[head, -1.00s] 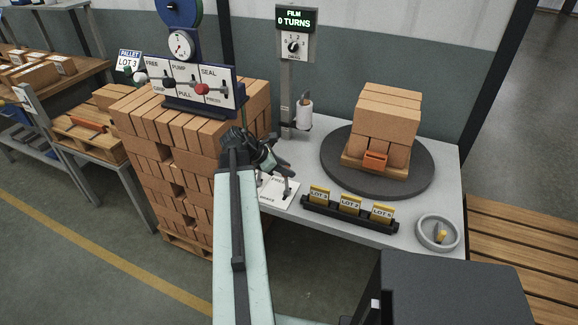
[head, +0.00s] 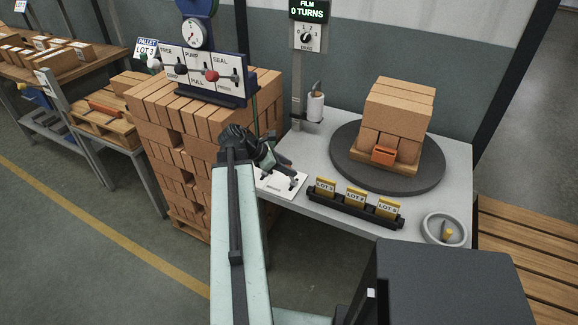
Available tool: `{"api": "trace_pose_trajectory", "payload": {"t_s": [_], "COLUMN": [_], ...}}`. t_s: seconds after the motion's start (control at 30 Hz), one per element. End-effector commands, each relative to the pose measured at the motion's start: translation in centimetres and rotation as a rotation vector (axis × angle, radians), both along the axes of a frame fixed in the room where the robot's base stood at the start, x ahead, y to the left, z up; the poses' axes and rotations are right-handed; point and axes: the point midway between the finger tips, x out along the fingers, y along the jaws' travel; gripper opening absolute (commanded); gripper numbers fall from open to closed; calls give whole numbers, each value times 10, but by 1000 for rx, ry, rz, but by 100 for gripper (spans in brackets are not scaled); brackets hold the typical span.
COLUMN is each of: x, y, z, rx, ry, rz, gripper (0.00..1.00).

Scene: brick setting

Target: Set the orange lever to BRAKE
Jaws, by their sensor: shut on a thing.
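The white lever plate (head: 271,188) lies on the near left edge of the grey table, with small print too blurred to read now. My gripper (head: 292,174) is low over this plate, reaching in from the left. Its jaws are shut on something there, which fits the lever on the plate. The lever's orange part is hidden by the fingers, so I cannot tell which mark it points to.
A turntable (head: 343,182) carries stacked bricks with an orange block (head: 383,155). A black rack of yellow lot cards (head: 355,197) stands right of the plate, and a grey dish (head: 432,232) further right. A brick stack (head: 190,165) and lever panel (head: 205,75) stand left.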

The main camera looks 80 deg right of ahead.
Motion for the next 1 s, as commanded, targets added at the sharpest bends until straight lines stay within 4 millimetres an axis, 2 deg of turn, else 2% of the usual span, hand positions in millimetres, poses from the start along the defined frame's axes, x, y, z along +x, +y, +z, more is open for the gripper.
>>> {"api": "trace_pose_trajectory", "payload": {"t_s": [0.03,0.23,0.27,0.3,0.63,1.0], "x": [1,0,0,0,3,40], "y": [8,9,9,8,9,34], "z": [-7,-8,-8,-8,1,51], "rx": [26,27,26,26,21,23], "ry": [-16,-15,-15,-15,-13,-14], "rz": [-12,-12,-11,-12,-11,-9], "gripper": [0,0,44,53,53,53]}}
